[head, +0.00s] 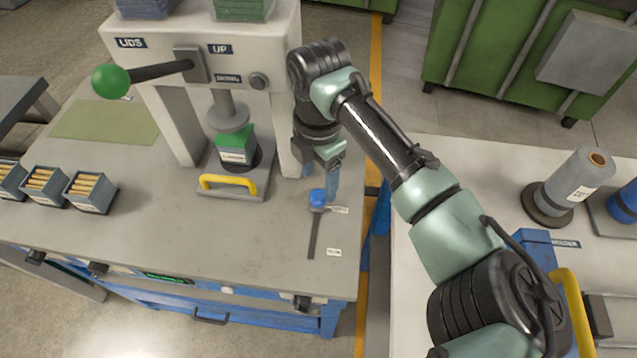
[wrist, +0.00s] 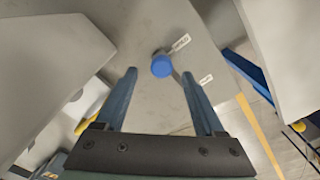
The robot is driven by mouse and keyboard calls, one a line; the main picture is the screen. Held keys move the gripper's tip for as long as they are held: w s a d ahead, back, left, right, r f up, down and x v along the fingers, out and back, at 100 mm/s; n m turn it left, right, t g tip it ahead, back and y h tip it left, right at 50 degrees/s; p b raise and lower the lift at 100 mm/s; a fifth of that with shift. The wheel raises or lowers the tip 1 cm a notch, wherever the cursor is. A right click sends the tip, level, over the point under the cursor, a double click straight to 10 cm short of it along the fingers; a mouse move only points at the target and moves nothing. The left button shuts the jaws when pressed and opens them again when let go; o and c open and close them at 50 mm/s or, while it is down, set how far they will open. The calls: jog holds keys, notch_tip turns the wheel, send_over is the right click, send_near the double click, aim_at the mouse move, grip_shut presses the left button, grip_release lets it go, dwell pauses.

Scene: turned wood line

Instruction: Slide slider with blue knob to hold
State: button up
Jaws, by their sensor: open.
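The blue knob (head: 317,198) sits at the far end of a dark straight slot (head: 315,235) in the grey bench top. A small white label (head: 338,210) lies beside the knob, and another label (head: 334,252) lies near the slot's near end; their print is too small to read. My gripper (head: 332,180) is just above and behind the knob in the head view. In the wrist view, the blue knob (wrist: 162,65) shows ahead of and between the two fingertips of my open gripper (wrist: 158,72). The jaws are empty, and I see no clear contact with the knob.
A grey press with a green ball handle (head: 110,81) stands left of my gripper. Its base has a yellow handle (head: 228,184). Bins of wooden pieces (head: 90,192) stand at the left. The bench around the slot is clear; its right edge is close.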

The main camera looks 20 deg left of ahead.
aim_at(318, 193)
notch_tip(318, 193, up, 10)
jog(key=shift+f, duration=0.25)
dwell(0.5)
